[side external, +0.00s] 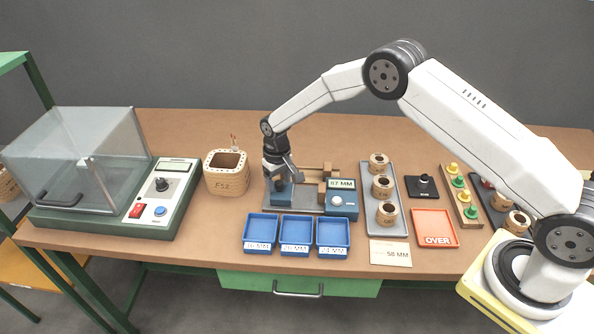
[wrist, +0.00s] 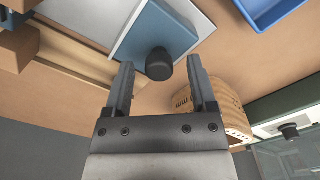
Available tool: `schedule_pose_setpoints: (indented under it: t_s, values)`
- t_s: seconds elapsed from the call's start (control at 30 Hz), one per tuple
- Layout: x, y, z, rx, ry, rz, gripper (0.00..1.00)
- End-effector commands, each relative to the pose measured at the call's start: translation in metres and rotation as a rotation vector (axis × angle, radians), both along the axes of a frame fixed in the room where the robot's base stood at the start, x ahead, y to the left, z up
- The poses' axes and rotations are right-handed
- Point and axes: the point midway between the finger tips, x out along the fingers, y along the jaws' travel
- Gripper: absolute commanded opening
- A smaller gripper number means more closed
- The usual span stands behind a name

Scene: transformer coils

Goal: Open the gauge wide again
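The gauge stands mid-table in the side view, with a grey base (side external: 312,208), tan wooden jaws (side external: 327,173) and a blue display box (side external: 342,198) that seems to read 87 MM. A gap shows between the jaws, partly hidden by my arm. A blue block (side external: 281,199) sits at its left end. In the wrist view this blue block (wrist: 150,35) carries a black knob (wrist: 159,65). My gripper (side external: 286,179) is low at that left end. In the wrist view my gripper (wrist: 161,72) is open, its fingertips either side of the knob, with visible gaps.
Three blue trays (side external: 280,249) stand in front of the gauge. A wooden coil (side external: 226,180) is close on the left, beside a tester with a clear cover (side external: 85,150). A grey tray with three coils (side external: 398,223) and a red OVER tray (side external: 433,214) lie to the right.

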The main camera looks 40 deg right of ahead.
Motion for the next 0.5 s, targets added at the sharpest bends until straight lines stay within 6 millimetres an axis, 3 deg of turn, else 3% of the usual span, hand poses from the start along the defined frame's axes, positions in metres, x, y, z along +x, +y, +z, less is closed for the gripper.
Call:
schedule_pose_setpoints:
  t_s: [0.27, 0.5]
  values:
    - [0.000, -0.001, 0.004, 0.000, 0.000, 0.000, 0.73]
    - [0.001, 0.000, 0.025, 0.000, -0.002, 0.000, 0.73]
